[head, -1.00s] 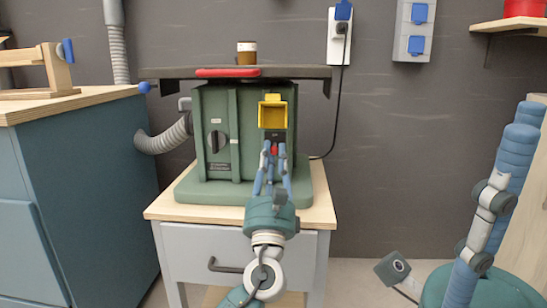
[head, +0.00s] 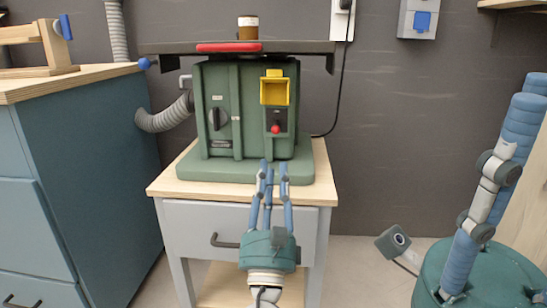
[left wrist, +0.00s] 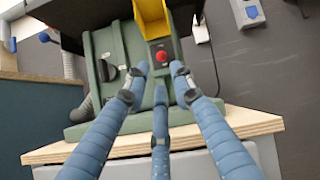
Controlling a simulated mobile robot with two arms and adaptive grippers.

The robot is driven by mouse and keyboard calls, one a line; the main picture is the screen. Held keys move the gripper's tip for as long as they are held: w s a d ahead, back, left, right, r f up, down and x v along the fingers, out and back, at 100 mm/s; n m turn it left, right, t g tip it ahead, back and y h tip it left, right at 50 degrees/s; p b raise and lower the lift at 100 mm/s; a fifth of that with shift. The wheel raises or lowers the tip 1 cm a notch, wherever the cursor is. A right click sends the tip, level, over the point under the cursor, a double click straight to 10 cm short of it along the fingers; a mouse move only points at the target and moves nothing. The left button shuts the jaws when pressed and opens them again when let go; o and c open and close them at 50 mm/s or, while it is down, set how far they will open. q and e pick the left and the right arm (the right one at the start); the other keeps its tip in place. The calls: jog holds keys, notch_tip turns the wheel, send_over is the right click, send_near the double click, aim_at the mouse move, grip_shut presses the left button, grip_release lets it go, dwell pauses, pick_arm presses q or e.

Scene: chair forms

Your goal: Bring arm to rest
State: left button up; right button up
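My left gripper (head: 273,170) is in front of the green machine, low, over the front of its wooden-topped stand. Its three blue fingers are spread a little apart with nothing between them, and they also show in the left wrist view (left wrist: 160,72). The green machine (head: 216,95) stands on the stand with its yellow cover (head: 275,90) raised and its red button (head: 275,127) uncovered. The fingertips are below the button and apart from it in the head view. My right gripper is not in view.
The stand (head: 175,188) has a drawer with a dark handle (head: 224,241). A blue cabinet (head: 90,170) stands on the left. A grey hose (head: 162,120) joins the machine. A small jar (head: 248,28) sits on the machine's top. Open floor shows right of the stand.

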pick_arm(q)
jog(key=shift+s+f, duration=0.25)
jog(key=shift+s, duration=0.15)
